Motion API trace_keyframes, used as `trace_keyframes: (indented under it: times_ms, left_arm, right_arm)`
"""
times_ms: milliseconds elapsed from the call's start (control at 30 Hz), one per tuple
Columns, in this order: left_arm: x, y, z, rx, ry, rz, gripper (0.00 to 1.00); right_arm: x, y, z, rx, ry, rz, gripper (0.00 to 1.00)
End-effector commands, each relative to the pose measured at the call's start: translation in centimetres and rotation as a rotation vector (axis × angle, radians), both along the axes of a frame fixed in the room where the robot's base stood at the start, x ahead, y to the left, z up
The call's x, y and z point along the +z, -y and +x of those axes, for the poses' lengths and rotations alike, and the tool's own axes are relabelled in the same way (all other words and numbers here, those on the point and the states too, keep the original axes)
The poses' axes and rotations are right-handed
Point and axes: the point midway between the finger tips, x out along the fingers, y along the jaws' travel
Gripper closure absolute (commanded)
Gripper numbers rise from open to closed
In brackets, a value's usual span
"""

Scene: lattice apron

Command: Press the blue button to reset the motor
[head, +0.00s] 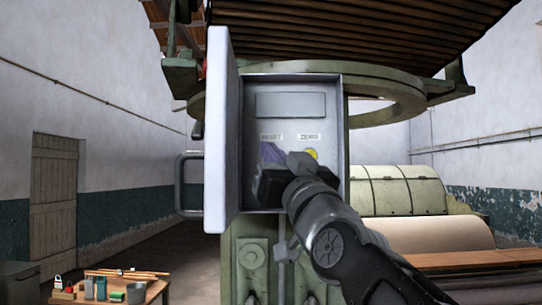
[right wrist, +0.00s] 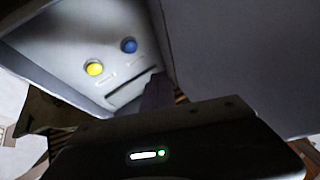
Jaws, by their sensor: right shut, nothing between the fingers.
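The blue button (right wrist: 129,45) shows in the right wrist view on the pale panel of an open control box (head: 333,120). In the head view my right gripper hides it. The yellow button (head: 312,154) is to the right of my fingers in the head view; it also shows in the right wrist view (right wrist: 95,68). My right gripper (head: 272,154) is shut and empty inside the box front, under the left label. In the right wrist view a gap shows between its fingers (right wrist: 156,92) and the blue button; I see no contact. My left gripper is out of view.
The box door (head: 221,130) stands open at the left, with a handle (head: 183,185) beyond it. A small wooden table (head: 155,291) with tools is at lower left. A large roller (head: 425,235) lies at right. The box's side walls flank my right gripper.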

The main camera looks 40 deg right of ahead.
Motion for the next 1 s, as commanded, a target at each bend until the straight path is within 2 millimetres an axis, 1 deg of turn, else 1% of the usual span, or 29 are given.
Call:
trace_keyframes:
  times_ms: [300,500,700,1000]
  left_arm:
    - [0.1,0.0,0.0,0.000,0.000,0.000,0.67]
    - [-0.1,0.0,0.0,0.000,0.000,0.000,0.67]
    - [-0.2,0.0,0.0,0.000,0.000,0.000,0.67]
    - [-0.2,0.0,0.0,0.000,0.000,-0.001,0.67]
  right_arm:
    - [-0.1,2.5,3.5,0.002,-0.002,0.000,1.00]
    - [-0.1,3.7,5.0,0.001,-0.001,0.001,1.00]
    - [0.0,4.1,5.5,0.000,0.000,0.000,1.00]
    - [0.0,4.1,5.5,0.000,0.000,0.000,1.00]
